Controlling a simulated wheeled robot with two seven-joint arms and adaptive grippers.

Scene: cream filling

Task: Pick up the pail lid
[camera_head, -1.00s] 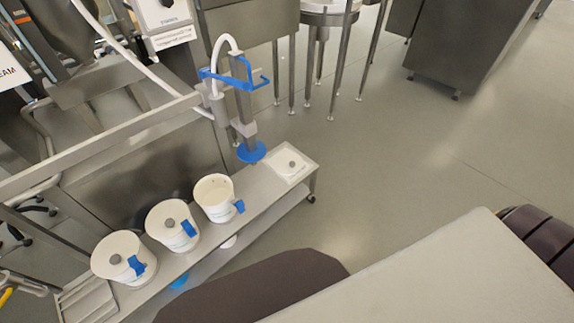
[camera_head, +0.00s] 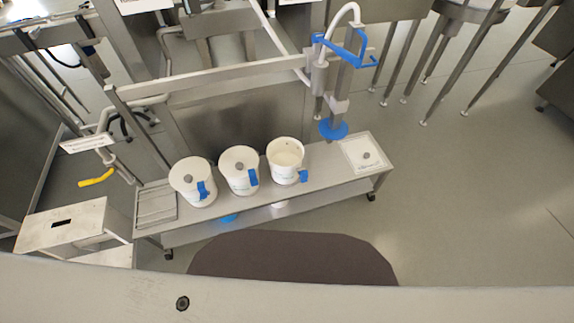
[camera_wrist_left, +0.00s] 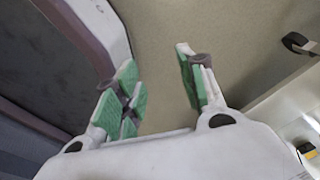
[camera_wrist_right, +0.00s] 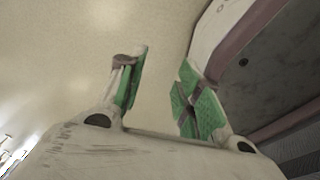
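Three white pails stand in a row on a long metal bench in the head view. The left pail (camera_head: 192,190) and the middle pail (camera_head: 239,178) have white lids with grey knobs, the left lid (camera_head: 184,178) and the middle lid (camera_head: 238,157). The right pail (camera_head: 285,168) is open at the top. A square white lid-like plate (camera_head: 362,153) with a grey knob lies flat at the bench's right end. My left gripper (camera_wrist_left: 160,85) and right gripper (camera_wrist_right: 160,85) are open and empty, both outside the head view and away from the bench.
A metal step stool (camera_head: 62,226) stands at the left. Open grey floor (camera_head: 465,190) lies to the right and in front.

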